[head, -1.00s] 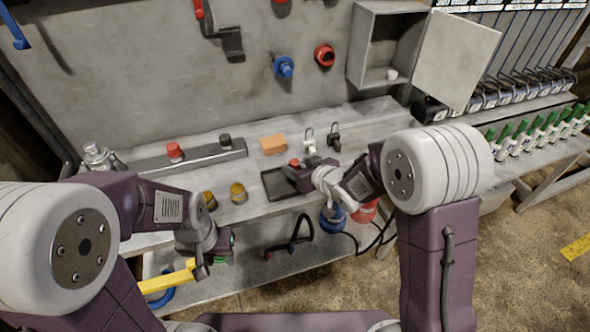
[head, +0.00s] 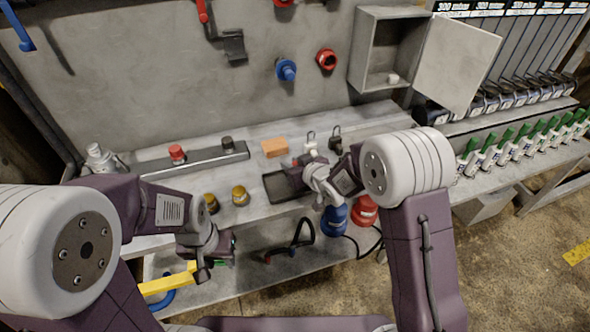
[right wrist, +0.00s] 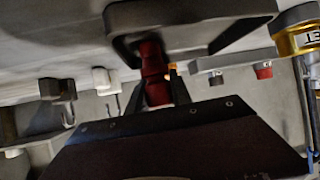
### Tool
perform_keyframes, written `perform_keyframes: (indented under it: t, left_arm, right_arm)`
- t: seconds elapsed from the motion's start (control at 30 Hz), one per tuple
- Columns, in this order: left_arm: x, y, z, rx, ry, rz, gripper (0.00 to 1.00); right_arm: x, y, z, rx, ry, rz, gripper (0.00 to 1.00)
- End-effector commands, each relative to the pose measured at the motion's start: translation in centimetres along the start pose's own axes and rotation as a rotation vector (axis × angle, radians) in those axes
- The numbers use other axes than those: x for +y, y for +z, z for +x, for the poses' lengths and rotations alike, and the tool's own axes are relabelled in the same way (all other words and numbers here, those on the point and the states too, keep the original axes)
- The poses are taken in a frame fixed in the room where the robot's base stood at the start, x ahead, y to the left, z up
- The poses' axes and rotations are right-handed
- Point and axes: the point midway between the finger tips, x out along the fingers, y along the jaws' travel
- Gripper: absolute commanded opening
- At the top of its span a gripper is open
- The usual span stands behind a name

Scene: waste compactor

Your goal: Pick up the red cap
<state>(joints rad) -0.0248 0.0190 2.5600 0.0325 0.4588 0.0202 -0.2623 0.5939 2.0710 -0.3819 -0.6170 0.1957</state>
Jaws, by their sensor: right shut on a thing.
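A red cap (right wrist: 154,62) is between the fingers of my right gripper (right wrist: 157,95) in the right wrist view. The gripper is shut on it, close to the dark shallow tray (right wrist: 245,30). I cannot tell whether the cap still touches the tray. In the head view my right gripper (head: 296,174) is over the tray (head: 270,186) on the workbench, and the arm hides most of the cap. My left gripper (head: 204,268) hangs in front of the bench's left part, near a yellow bar (head: 165,284). Its fingers are not clear.
A grey rail (head: 205,160) carries a red knob (head: 177,152) and a black knob (head: 227,144). Blue (head: 334,220) and red containers (head: 364,210) stand below. An open cabinet (head: 385,50) hangs behind.

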Motion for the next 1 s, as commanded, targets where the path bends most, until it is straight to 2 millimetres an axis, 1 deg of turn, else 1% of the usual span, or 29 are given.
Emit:
perform_keyframes:
  t: [0.07,0.17,0.27,0.37,0.47,0.7,0.8,0.9,1.0]
  left_arm:
    - [0.0,0.0,0.0,0.0,0.0,0.0,0.36]
    - [0.0,0.0,-0.2,0.0,0.0,0.0,0.36]
    - [0.0,-0.1,-0.6,0.0,0.0,0.0,0.36]
    - [0.0,-0.1,-1.2,0.0,0.0,0.0,0.36]
    - [0.0,-0.2,-2.2,0.0,0.0,0.0,0.36]
    - [0.1,-0.6,-5.4,0.0,0.0,0.0,0.36]
    - [0.1,-0.7,-6.4,0.0,0.0,0.0,0.36]
    - [0.1,-0.7,-7.0,0.0,0.0,0.0,0.36]
    - [0.1,-0.7,-7.1,0.0,0.0,0.0,0.36]
  right_arm:
    - [0.0,0.0,-0.1,-0.002,0.0,0.0,0.0]
    - [0.0,-0.8,-0.4,0.001,0.0,-0.001,0.0]
    - [0.0,-2.0,-1.1,0.002,0.0,-0.001,0.0]
    - [0.0,-3.9,-2.1,0.004,0.0,-0.002,0.0]
    - [2.2,-5.2,-2.5,0.001,0.005,0.001,0.0]
    - [7.8,-8.6,-3.6,0.0,0.005,0.002,0.0]
    - [9.7,-9.6,-3.9,-0.001,0.004,0.002,0.0]
    - [10.8,-10.2,-4.0,0.0,0.002,0.0,0.0]
    - [11.5,-10.4,-4.0,-0.002,0.001,0.001,0.0]
